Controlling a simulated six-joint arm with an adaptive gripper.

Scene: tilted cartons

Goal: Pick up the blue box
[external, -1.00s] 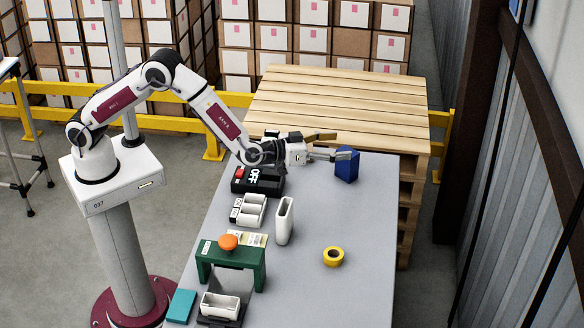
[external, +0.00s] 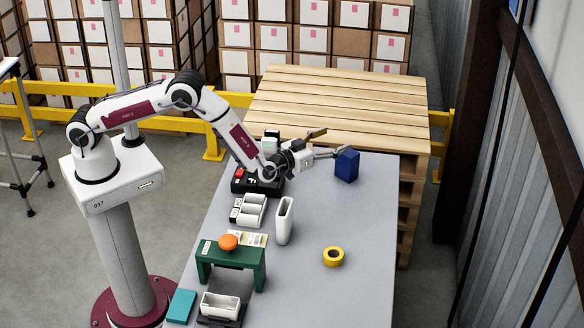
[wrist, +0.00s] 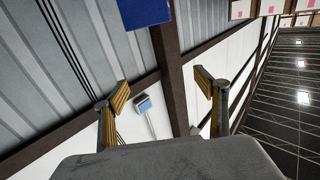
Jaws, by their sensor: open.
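The blue box (external: 346,165) stands upright on the grey table near its far right corner in the external view. In the wrist view part of the blue box (wrist: 145,12) shows at the top edge, beyond and above the fingertips. My gripper (external: 333,143) is open and empty, just left of the box and tilted upward. In the wrist view my gripper (wrist: 160,85) has its two fingers wide apart with nothing between them. Whether a fingertip touches the box cannot be told from the external view.
The grey table (external: 340,215) is clear in front of the box, apart from a yellow tape roll (external: 333,257). A wooden pallet stack (external: 340,105) stands behind.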

